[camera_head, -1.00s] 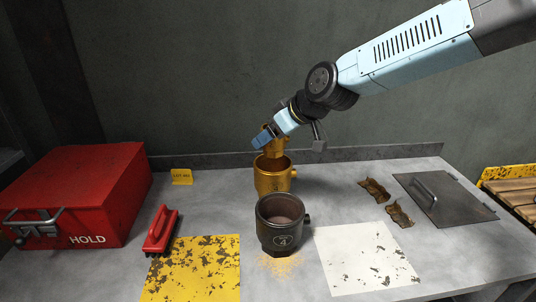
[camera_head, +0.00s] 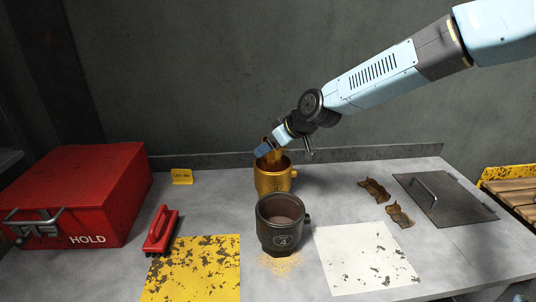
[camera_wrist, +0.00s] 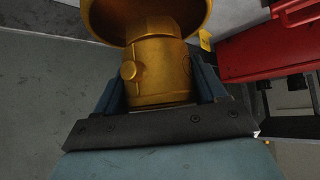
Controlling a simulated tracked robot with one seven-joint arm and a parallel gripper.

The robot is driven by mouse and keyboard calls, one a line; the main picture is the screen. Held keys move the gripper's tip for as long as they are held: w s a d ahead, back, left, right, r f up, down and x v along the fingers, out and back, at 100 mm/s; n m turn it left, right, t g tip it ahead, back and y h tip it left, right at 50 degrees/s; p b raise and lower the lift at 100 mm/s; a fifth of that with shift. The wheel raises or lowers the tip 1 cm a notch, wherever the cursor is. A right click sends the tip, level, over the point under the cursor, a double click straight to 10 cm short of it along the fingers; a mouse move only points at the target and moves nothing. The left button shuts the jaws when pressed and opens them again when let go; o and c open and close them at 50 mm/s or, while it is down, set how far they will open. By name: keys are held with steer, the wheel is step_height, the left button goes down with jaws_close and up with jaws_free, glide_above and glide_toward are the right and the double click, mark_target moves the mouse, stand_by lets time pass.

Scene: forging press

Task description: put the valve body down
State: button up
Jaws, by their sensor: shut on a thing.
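My gripper (camera_head: 266,148) is shut on a small gold piece, which I take for the valve body (camera_head: 270,158), and points down and left. In the wrist view the valve body (camera_wrist: 155,72) stands between the two blue fingers and has a round stub on its side. In the head view its lower end is at or inside the mouth of a gold cup (camera_head: 270,181) on the grey bench; I cannot tell if they touch. A wide gold round shape (camera_wrist: 150,15) beyond it in the wrist view may be that cup or a flange.
A dark numbered cup (camera_head: 281,224) stands just in front of the gold cup. A red HOLD box (camera_head: 85,185), a red brush (camera_head: 161,230) and a worn yellow patch (camera_head: 195,265) are left. A white patch (camera_head: 365,258), brown scraps (camera_head: 374,190) and a handled metal plate (camera_head: 450,205) are right.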

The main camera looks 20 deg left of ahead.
mark_target(271, 155)
step_height(271, 155, down, 3)
steer(key=shift+r, duration=0.1)
steer(key=shift+s+d+f, duration=0.1)
steer(key=shift+f, duration=0.15)
steer(key=shift+s+d+f, duration=0.2)
steer(key=shift+f, duration=0.3)
steer(key=o, duration=1.3)
steer(key=shift+o, duration=0.2)
steer(key=shift+w+r, duration=0.2)
steer(key=shift+r, duration=0.3)
steer(key=v, duration=0.5)
steer(key=shift+w+a+r, duration=0.1)
steer(key=shift+a+r, duration=0.05)
steer(key=shift+r, duration=0.2)
steer(key=shift+v, duration=3.35)
